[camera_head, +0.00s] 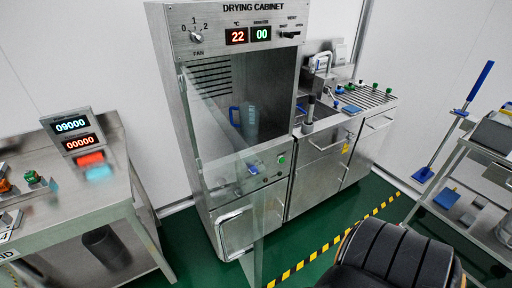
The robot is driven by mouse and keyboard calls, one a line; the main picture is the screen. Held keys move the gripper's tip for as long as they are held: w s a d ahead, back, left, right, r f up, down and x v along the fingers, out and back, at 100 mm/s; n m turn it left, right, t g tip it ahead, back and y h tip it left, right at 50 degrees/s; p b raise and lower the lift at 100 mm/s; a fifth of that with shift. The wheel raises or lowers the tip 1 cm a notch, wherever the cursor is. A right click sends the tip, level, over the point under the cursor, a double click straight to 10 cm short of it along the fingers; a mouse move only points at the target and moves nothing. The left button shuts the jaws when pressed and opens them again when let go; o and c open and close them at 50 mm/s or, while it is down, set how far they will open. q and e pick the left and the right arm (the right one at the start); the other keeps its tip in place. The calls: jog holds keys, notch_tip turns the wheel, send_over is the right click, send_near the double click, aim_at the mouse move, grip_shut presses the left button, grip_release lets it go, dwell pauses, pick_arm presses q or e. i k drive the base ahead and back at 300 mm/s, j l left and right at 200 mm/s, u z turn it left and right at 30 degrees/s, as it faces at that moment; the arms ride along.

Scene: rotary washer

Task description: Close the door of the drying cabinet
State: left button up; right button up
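The steel drying cabinet (222,20) stands left of centre, with its name and two displays on the top panel. Its clear glass door (222,150) stands open, swung outward from the left side toward me. The cabinet's inside (262,90) looks dark and partly shows through the glass. Neither of my grippers is in view.
A steel table (90,205) with number displays (70,125) stands left. A steel counter (335,130) adjoins the cabinet's right side. A trolley (470,185) and a blue-handled squeegee (452,125) stand right.

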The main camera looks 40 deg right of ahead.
aim_at(210, 162)
jog(key=z, duration=0.95)
